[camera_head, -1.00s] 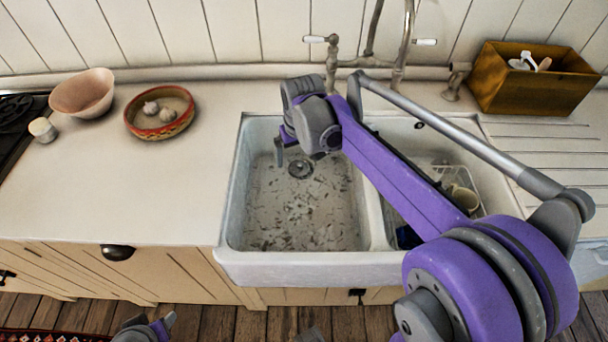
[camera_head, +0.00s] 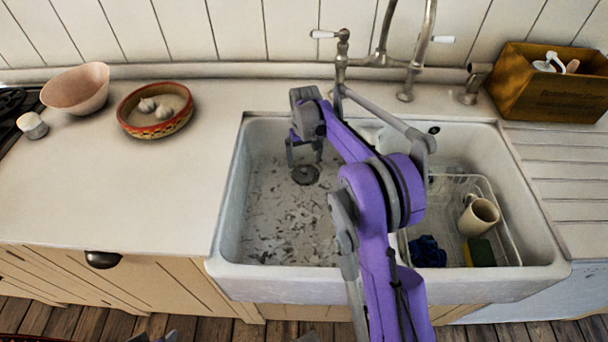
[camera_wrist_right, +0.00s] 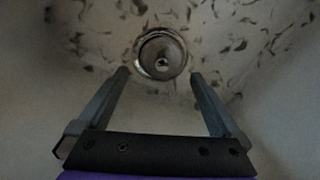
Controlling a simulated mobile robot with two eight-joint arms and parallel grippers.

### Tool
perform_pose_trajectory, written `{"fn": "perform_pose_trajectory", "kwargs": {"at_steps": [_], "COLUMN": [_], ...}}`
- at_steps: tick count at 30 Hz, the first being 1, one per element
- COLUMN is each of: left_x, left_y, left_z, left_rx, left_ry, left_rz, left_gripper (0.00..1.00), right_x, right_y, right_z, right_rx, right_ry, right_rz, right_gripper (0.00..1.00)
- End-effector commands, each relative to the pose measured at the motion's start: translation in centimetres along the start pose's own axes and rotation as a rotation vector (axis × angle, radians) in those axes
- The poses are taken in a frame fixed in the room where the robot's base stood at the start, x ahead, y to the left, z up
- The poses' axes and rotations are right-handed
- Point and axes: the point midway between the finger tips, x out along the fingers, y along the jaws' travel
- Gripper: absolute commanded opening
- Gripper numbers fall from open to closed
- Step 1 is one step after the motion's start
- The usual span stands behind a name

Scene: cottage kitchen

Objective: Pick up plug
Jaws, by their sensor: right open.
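The plug (camera_head: 305,175) is a dark round piece at the drain in the floor of the left sink basin (camera_head: 265,225). My right gripper (camera_head: 305,158) reaches down into the left basin above the plug. It is open and empty, and its two fingers (camera_wrist_right: 160,75) point at either side of the plug, apart from it. Only a grey sliver, perhaps of my left gripper (camera_head: 158,337), shows at the bottom edge.
The right basin holds a wire rack (camera_head: 500,215) with a cream mug (camera_head: 478,216), a blue cloth (camera_head: 427,252) and a sponge (camera_head: 482,253). A tap (camera_head: 410,75) stands behind the sink. A garlic bowl (camera_head: 155,112) is on the left counter, which has free room in front.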

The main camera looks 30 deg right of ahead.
Motion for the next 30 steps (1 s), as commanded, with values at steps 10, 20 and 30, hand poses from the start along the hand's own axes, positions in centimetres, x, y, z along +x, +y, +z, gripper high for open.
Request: {"fn": "perform_pose_trajectory", "kwargs": {"at_steps": [10, 20, 30], "left_x": [0.4, 0.4, 0.4], "left_y": [0.0, 0.0, 0.0], "left_z": [0.2, 0.2, 0.2], "left_rx": [0.000, 0.000, 0.000], "left_ry": [-0.001, -0.001, -0.001], "left_rz": [0.000, 0.000, 0.000], "left_gripper": [0.50, 0.50, 0.50], "right_x": [4.6, 5.0, 5.0], "right_y": [-0.3, -0.3, -0.3], "right_z": [0.3, 0.3, 0.3], "right_rx": [-0.001, 0.000, 0.000], "right_ry": [0.001, 0.001, 0.001], "right_rz": [0.000, 0.000, 0.000], "right_gripper": [1.00, 0.95, 0.33]}}
